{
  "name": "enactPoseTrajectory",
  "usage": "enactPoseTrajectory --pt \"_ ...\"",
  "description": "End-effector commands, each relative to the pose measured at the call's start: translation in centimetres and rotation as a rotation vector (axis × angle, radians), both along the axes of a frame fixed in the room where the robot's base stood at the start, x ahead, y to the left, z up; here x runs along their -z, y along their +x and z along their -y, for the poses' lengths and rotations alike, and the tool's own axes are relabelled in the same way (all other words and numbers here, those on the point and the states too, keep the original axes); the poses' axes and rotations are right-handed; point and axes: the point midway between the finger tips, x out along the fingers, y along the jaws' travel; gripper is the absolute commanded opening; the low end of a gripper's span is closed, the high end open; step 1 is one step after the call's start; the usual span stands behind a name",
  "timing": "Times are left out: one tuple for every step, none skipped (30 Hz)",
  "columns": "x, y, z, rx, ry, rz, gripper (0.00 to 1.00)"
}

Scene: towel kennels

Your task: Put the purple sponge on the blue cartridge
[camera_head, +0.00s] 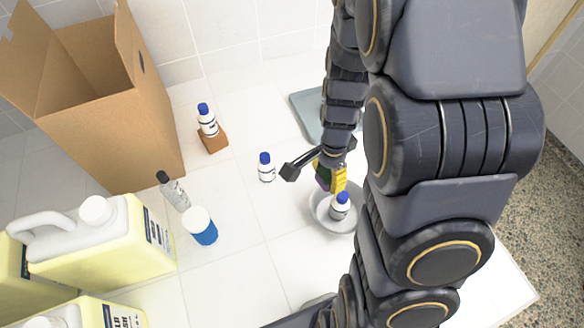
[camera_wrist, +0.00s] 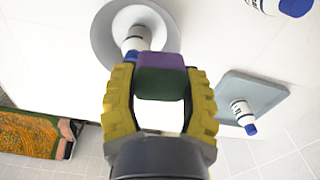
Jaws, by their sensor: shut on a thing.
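The purple sponge (camera_wrist: 162,61) has a dark green layer and sits between the yellow fingers of my gripper (camera_wrist: 161,82), which is shut on it. In the head view the sponge (camera_head: 321,182) is partly covered by my gripper (camera_head: 330,176), held near the grey dish. A cylinder with a blue body and white top (camera_head: 204,234), seemingly the blue cartridge, is on the white table to the left of my gripper, apart from it. The cartridge is not clearly seen in the wrist view.
A grey dish (camera_head: 322,216) holds a blue-capped bottle (camera_head: 340,207). Another bottle (camera_head: 266,170) stands between gripper and cartridge. A bottle stands on a brown block (camera_head: 213,143). A clear bottle (camera_head: 174,192), yellow jugs (camera_head: 107,255) and a cardboard box (camera_head: 128,135) are left. A grey tray (camera_wrist: 262,92) holds a bottle.

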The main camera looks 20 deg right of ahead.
Motion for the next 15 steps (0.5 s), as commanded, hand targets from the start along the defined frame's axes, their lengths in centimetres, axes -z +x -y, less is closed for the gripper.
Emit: enactPoseTrajectory --pt "-0.1 -0.1 -0.1 0.000 0.000 0.000 0.38" --pt "-0.1 -0.2 -0.1 0.000 0.000 0.000 0.38" --pt "-0.1 -0.2 -0.1 0.000 0.000 0.000 0.38" --pt "-0.1 -0.2 -0.1 0.000 0.000 0.000 0.38" --pt "-0.1 -0.2 -0.1 0.000 0.000 0.000 0.38" --pt "-0.1 -0.2 -0.2 -0.004 0.000 0.000 0.38" --pt "-0.2 -0.2 -0.3 -0.010 0.000 0.000 0.38" --pt "-0.3 -0.1 -0.5 -0.020 0.000 0.000 0.38" --pt "-0.5 -0.1 -0.9 -0.043 0.000 0.001 0.38" --pt "-0.8 0.0 -1.3 -0.067 -0.001 0.001 0.38" --pt "-1.0 0.0 -1.9 -0.097 -0.001 0.001 0.38" --pt "-1.5 0.1 -2.8 -0.146 0.000 0.000 0.38" --pt "-1.9 0.1 -3.5 -0.191 0.000 0.000 0.38" --pt "-2.4 0.1 -4.4 -0.240 -0.002 0.002 0.38" --pt "-3.1 0.1 -5.7 -0.313 -0.004 0.005 0.38"
